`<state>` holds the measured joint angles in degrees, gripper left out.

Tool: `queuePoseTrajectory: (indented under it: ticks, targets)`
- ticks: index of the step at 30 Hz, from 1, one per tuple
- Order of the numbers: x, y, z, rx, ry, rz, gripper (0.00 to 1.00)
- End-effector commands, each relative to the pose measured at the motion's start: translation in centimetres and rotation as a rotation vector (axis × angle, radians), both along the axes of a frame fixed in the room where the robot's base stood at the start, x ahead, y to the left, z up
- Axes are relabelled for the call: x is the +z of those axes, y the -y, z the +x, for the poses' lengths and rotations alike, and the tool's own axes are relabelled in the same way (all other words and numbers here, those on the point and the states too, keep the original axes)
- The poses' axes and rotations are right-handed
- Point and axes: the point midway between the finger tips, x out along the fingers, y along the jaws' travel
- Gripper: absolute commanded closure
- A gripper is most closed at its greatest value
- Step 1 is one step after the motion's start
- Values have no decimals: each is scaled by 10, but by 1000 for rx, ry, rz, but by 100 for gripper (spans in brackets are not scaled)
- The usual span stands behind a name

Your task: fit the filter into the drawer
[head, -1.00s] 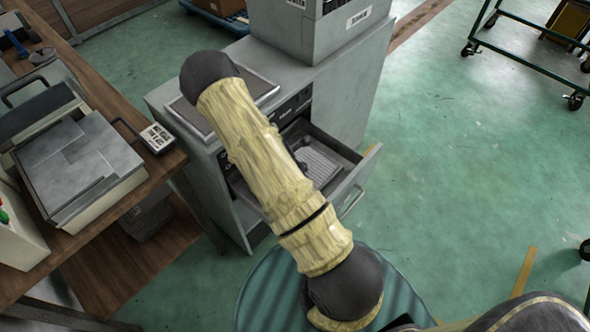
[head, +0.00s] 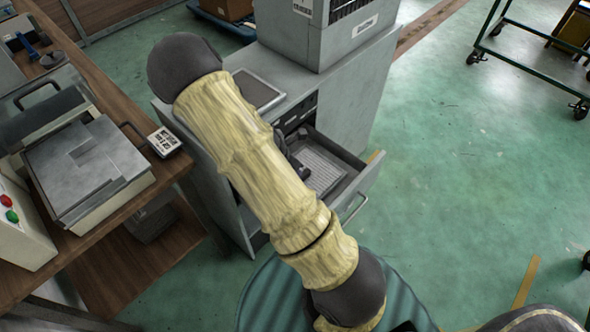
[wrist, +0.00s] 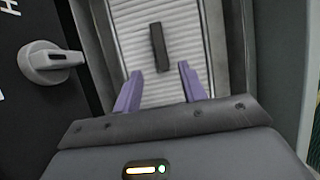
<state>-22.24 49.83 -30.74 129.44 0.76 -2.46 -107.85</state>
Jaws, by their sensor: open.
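The filter (head: 325,168) is a pale, ribbed rectangular panel lying in the open drawer (head: 362,195) of the grey cabinet. In the wrist view the filter (wrist: 190,40) fills the space between the drawer's side walls, with a dark bar-shaped grip (wrist: 159,47) on its face. Whether it sits fully flat is hard to tell. My gripper (wrist: 161,85) is open, its two purple fingers apart over the ribbed face, just short of the bar and holding nothing. In the head view my arm hides part of the drawer and most of the gripper.
A dark panel with a grey knob (wrist: 50,62) stands left of the drawer in the wrist view. A grey box unit (head: 325,30) sits on the cabinet top. A wooden bench (head: 95,235) with equipment is at left. The green floor at right is open, with a cart (head: 530,60) beyond.

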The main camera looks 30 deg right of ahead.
Motion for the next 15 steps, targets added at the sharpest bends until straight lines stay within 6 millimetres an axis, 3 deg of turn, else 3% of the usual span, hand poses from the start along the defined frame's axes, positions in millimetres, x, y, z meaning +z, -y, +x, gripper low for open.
queuePoseTrajectory:
  ticks: [4, 15]
  targets:
    - [14, -5, -2, 0, 1, 0, 58]
    - [16, -5, -2, -1, 0, 0, 58]
